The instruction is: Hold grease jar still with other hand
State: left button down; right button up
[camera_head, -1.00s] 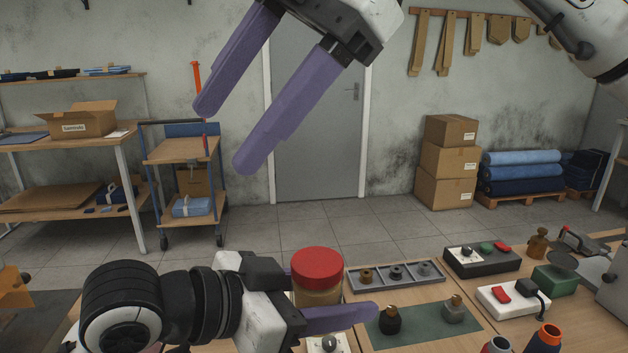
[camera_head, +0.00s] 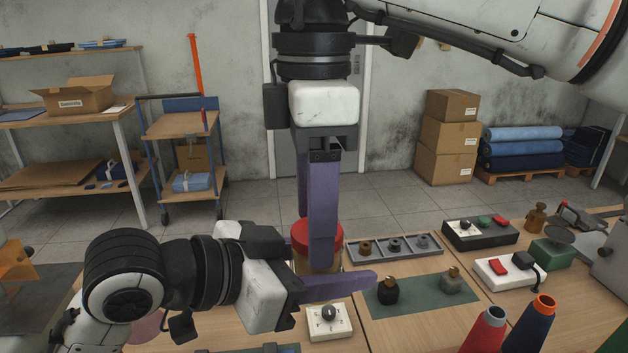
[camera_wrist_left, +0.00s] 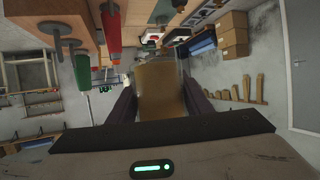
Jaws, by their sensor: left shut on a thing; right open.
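The grease jar has a red lid (camera_head: 301,236) and a tan body, and stands upright at the bench's back edge in the head view. My left gripper (camera_head: 352,279) reaches in from the left, its purple fingers shut on the jar's body. The left wrist view shows the tan jar (camera_wrist_left: 160,88) between those fingers. My right gripper (camera_head: 314,250) points straight down from above, open at the lid. One finger passes in front of the lid and the other is partly hidden behind it. I cannot tell whether they touch the lid.
A white knob box (camera_head: 330,321) sits just in front of my left gripper. A grey tray (camera_head: 396,249) and a green mat (camera_head: 420,290) with small weights lie to the right. Thread cones (camera_head: 485,330) stand at the front right.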

jog(key=shift+f, duration=0.45)
